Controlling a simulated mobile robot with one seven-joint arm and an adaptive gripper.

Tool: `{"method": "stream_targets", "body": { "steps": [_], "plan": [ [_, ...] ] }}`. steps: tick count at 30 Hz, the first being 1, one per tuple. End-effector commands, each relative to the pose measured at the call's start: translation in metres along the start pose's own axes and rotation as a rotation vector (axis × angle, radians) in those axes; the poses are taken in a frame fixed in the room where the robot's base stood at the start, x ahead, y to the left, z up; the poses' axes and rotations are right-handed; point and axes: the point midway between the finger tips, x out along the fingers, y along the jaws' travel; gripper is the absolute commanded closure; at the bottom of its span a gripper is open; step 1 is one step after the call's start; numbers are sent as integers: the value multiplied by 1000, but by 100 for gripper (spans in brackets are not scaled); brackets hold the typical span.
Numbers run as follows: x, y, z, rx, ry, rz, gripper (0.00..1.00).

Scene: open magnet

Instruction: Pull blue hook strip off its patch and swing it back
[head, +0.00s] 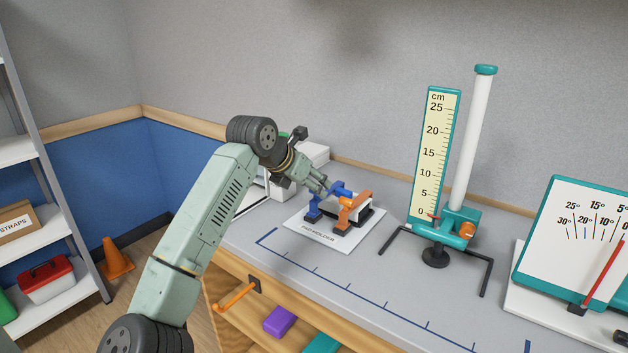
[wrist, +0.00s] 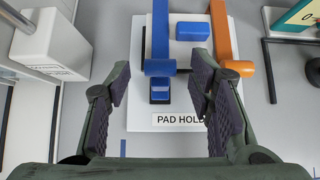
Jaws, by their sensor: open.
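The pad holder (head: 332,243) is a white labelled plate on the bench; it also shows in the wrist view (wrist: 140,112). On it, the blue hook strip (head: 312,211) appears in the wrist view (wrist: 160,40) as a long bar with a rounded crosspiece at its near end. An orange strip (head: 350,215) lies to its right, also in the wrist view (wrist: 221,40). My gripper (head: 322,188) is open above the holder. In the wrist view, its fingers (wrist: 160,72) appear on either side of the blue crosspiece. I cannot tell whether they touch it. Any patch beneath is hidden.
A blue block (wrist: 193,28) lies between the strips. A white box (wrist: 48,48) stands left of the holder. A centimetre gauge stand (head: 434,155) and angle board (head: 575,240) stand to the right. The bench front (head: 350,290) is clear.

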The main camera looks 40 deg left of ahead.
Motion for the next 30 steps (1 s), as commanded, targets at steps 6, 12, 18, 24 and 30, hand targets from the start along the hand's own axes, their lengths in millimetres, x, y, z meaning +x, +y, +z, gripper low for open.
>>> {"method": "stream_targets", "body": {
  "steps": [6, 12, 18, 24, 30],
  "plan": [
    [20, 0, 1, 1, -1, -1, 52],
    [23, 0, 0, 1, -1, 0, 52],
    [22, 0, 0, 1, -1, -1, 58],
    [22, 0, 0, 1, -1, -1, 71],
    [22, 0, 0, 1, -1, -1, 84]
  ]
}}
